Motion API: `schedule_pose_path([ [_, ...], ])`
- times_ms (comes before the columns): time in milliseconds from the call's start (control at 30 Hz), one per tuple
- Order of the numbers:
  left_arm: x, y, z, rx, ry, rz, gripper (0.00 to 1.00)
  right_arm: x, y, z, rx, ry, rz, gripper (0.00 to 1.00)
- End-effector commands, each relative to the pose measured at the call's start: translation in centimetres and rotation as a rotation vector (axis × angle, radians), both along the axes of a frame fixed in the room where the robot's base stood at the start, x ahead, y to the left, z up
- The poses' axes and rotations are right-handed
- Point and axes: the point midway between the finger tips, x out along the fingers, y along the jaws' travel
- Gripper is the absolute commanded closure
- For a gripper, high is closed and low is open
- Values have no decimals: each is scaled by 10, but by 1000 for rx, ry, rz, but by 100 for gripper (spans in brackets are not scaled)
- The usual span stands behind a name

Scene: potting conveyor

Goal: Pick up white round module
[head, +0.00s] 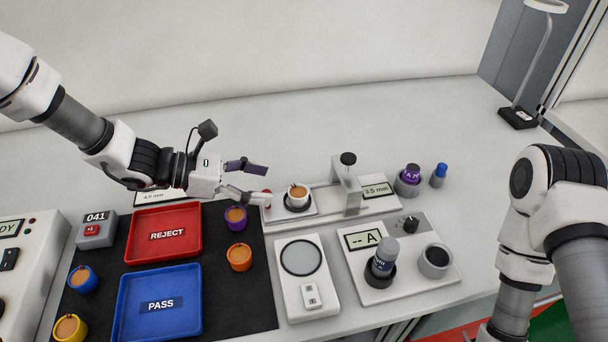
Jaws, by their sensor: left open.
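A gap shows between the fingertips and the module. My right arm stands at the right edge; its gripper is out of view.
The gauge post (350,185) stands right of the module. Purple (236,218), orange (239,258), blue (83,281) and yellow (70,329) modules surround the red REJECT tray (165,255) and blue PASS tray (160,331). The table behind is clear.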

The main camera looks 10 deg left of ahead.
Motion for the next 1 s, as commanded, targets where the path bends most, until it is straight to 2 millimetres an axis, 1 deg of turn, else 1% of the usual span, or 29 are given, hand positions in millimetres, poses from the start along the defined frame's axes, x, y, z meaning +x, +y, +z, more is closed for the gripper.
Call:
schedule_pose_path([
  [33,1,-6,-5,5,2,-5,31,-1,0,-2,0,2,0,60],
  [267,9,-30,-14,5,3,-4,31,-1,0,-2,0,3,0,60],
  [400,17,-53,-23,7,2,-6,31,-1,0,-1,0,2,0,60],
  [467,19,-60,-25,5,1,-5,31,-1,0,-1,0,2,0,60],
  [567,22,-64,-27,2,0,-1,31,-1,0,-1,0,2,0,60],
  [700,22,-63,-26,1,-1,0,31,-1,0,-1,0,2,0,60],
  [733,22,-63,-26,1,-1,0,35,-1,0,-1,0,2,0,60],
  [767,22,-63,-26,1,-1,0,46,-1,0,-1,0,2,0,60],
  [800,22,-63,-26,1,-1,0,60,-1,0,-1,0,2,0,60],
  [867,22,-63,-26,1,-1,0,81,-1,0,-1,0,2,0,60],
  [900,22,-63,-26,1,-1,0,95,-1,0,-1,0,2,0,60],
  [1000,22,-63,-26,1,-1,0,96,-1,0,-1,0,2,0,60],
])
